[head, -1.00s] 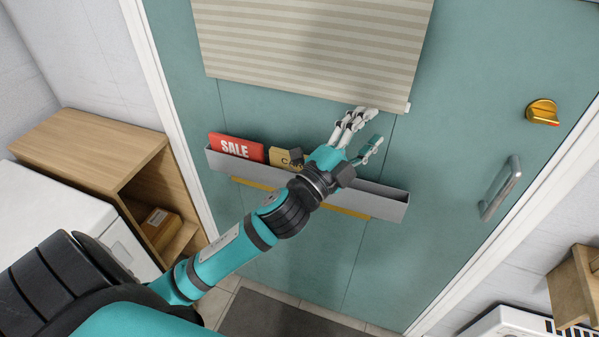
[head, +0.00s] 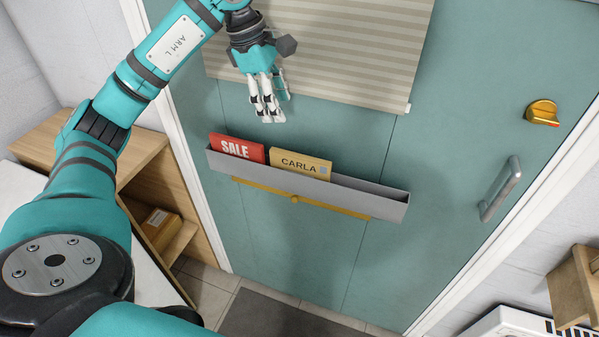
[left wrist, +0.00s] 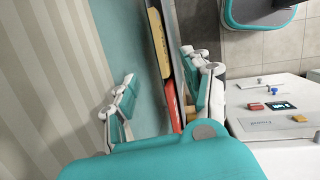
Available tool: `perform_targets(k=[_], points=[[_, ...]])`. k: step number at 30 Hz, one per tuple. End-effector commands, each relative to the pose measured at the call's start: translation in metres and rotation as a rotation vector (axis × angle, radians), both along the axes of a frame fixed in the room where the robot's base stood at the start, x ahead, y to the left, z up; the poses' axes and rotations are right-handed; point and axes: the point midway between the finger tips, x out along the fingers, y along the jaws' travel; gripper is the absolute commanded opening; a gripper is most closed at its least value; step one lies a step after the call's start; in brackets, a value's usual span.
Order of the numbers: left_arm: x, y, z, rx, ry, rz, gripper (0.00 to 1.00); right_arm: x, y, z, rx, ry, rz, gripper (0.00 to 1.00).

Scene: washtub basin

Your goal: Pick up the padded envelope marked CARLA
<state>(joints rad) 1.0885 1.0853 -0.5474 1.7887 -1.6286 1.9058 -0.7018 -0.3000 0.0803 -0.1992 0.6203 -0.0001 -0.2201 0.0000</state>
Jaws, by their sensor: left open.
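The tan padded envelope marked CARLA (head: 300,164) stands in the grey door rack (head: 372,199); its lower part is hidden by the rack's front wall. In the left wrist view the tan envelope (left wrist: 160,42) shows edge-on, in the gap between the fingers. My left gripper (head: 270,112) is open and empty, fingers pointing down, above the rack and up and left of the CARLA envelope. In the left wrist view its fingers (left wrist: 160,98) stand apart. My right gripper is not in view.
A red SALE item (head: 237,147) stands in the rack left of the envelope. A striped blind (head: 340,50) hangs above, close to my left gripper. The rack's right part is empty. A gold bar (head: 335,207) runs below the rack. A door handle (head: 500,188) is at the right.

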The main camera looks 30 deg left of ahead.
Motion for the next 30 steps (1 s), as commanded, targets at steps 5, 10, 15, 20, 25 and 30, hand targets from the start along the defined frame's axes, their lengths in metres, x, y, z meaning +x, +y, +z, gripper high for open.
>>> perform_targets(k=[5, 10, 15, 20, 25, 30], points=[[0.006, -0.007, -0.035, 0.002, 0.011, -0.001, 0.49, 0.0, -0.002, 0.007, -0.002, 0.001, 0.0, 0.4], [0.013, -0.014, -0.07, 0.001, 0.009, -0.003, 0.49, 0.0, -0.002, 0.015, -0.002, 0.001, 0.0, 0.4], [0.02, -0.021, -0.098, -0.002, 0.006, -0.001, 0.49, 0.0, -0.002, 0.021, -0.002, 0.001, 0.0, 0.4], [0.023, -0.022, -0.11, -0.002, 0.003, -0.001, 0.49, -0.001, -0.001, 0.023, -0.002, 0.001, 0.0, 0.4], [0.026, -0.024, -0.124, -0.003, 0.007, -0.002, 0.49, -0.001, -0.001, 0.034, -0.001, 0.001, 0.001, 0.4], [0.033, -0.027, -0.149, -0.004, 0.006, -0.002, 0.49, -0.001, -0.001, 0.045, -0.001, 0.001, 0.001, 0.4]])
